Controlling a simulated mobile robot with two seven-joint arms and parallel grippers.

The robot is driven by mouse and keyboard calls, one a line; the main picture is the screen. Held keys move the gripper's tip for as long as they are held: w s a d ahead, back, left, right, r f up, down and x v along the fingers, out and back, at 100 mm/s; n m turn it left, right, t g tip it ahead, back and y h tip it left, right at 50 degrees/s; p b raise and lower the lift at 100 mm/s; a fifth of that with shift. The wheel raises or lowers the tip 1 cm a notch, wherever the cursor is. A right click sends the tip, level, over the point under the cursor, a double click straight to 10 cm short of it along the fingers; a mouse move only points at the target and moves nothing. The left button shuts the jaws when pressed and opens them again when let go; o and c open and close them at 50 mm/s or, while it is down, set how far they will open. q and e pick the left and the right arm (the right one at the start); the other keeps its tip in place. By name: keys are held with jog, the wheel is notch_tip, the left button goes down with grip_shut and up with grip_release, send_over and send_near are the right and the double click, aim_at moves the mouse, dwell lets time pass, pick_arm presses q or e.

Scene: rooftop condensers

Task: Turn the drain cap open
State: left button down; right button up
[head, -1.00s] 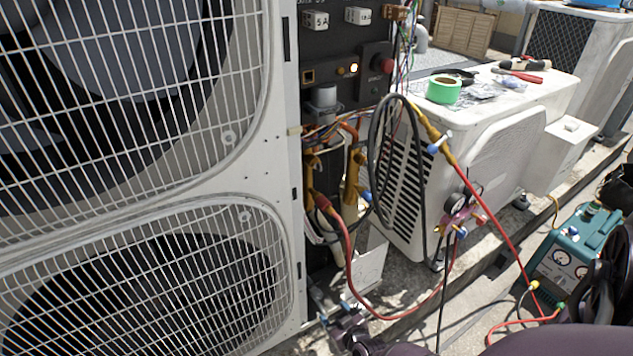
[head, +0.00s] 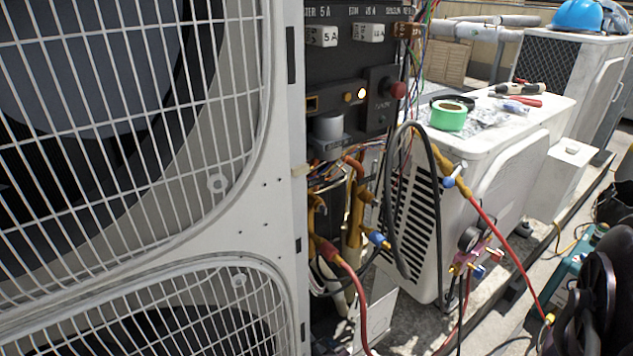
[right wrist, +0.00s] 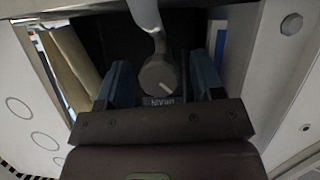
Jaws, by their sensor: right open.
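The drain cap (right wrist: 157,75) is a grey, many-sided knob with a white line across its face, in the right wrist view. A pale pipe (right wrist: 146,18) meets it from above. A dark label (right wrist: 160,101) below it carries white letters that appear upside down and seem to read DRAIN. My right gripper (right wrist: 158,70) is open, with one blue finger on each side of the cap and a gap on both sides. I cannot tell how deep the fingers reach around it. The cap and right gripper do not show in the head view, nor does my left gripper.
In the right wrist view, pale panels (right wrist: 278,70) stand close on both sides. The head view shows a large condenser with fan grilles (head: 262,215), gauge hoses (head: 350,275), a control panel (head: 345,60) and a smaller white unit (head: 520,165) with green tape (head: 447,117) on top.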

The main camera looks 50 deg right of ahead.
jog(key=c, duration=0.9)
jog(key=m+y, duration=0.2)
jog(key=shift+d+m, duration=0.15)
jog(key=shift+m, duration=0.25)
jog(key=m+t+y, duration=0.1)
jog(key=m+y, duration=0.1)
jog(key=m, duration=0.1)
jog(key=shift+f+m+t, duration=0.1)
jog(key=shift+m+t, duration=0.2)
jog(key=m+t+y, duration=0.1)
jog(key=m, duration=0.2)
jog(key=shift+y, duration=0.4)
jog(key=shift+f+m+t+y, duration=0.1)
jog(key=shift+m+t+y, duration=0.5)
jog(key=shift+m, duration=1.2)
jog(key=shift+t, duration=0.3)
